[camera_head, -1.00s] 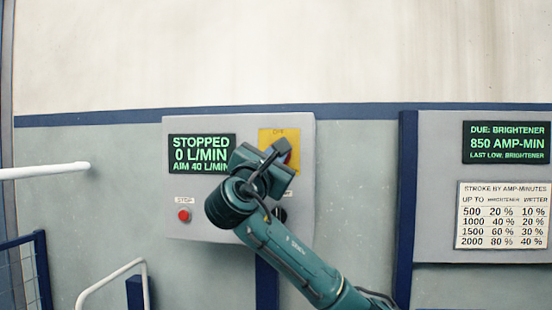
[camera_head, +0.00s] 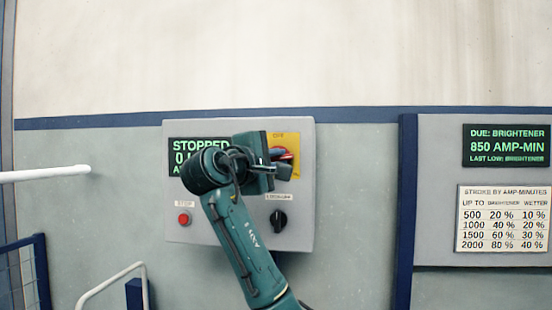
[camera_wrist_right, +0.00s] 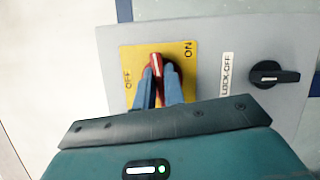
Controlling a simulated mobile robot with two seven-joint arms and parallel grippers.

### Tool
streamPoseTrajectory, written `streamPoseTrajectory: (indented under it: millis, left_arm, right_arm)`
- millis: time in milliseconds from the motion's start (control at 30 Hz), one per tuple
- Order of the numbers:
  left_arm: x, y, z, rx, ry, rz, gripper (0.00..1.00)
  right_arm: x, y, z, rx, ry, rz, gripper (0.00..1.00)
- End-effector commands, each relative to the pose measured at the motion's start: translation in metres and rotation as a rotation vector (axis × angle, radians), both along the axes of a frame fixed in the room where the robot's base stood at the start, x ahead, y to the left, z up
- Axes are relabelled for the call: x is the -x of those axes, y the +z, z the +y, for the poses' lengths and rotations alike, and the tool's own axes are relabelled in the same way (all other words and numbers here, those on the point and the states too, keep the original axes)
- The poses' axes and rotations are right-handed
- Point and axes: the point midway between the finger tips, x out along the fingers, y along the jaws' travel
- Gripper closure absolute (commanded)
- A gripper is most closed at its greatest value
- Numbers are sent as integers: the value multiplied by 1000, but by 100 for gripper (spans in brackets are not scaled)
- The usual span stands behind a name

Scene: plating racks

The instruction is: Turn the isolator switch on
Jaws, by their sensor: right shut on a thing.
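The isolator switch has a red handle on a yellow plate (camera_head: 292,140) at the upper right of a grey control box. In the right wrist view, the red handle (camera_wrist_right: 156,63) stands between the two blue fingers of my right gripper (camera_wrist_right: 158,82). The yellow plate (camera_wrist_right: 131,60) has OFF at its left and ON at its right there, and the handle points between the two words. In the head view my right gripper (camera_head: 281,163) is shut on the handle and covers most of it. My left gripper is not in view.
The grey box (camera_head: 215,235) also carries a red stop button (camera_head: 184,218), a black knob (camera_head: 278,219) and a green-lettered display (camera_head: 185,144), partly hidden by my right arm. A panel with a chart (camera_head: 502,217) stands right. White rails (camera_head: 45,173) are at left.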

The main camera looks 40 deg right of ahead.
Motion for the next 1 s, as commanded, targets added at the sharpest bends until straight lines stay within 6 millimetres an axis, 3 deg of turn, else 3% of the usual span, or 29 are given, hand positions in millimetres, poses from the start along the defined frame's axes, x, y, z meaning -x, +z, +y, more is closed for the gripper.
streamPoseTrajectory:
  millis: [333, 900, 933, 1000]
  left_arm:
    - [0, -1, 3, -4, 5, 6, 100]
    - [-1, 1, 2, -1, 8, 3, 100]
    - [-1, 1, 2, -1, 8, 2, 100]
    - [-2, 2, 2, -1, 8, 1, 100]
  right_arm:
    - [0, -1, 0, -95, -1, -111, 100]
    - [0, -2, 0, -112, -2, -132, 100]
    - [0, -2, 0, -112, -2, -132, 87]
    - [0, -2, 0, -111, -1, -132, 81]
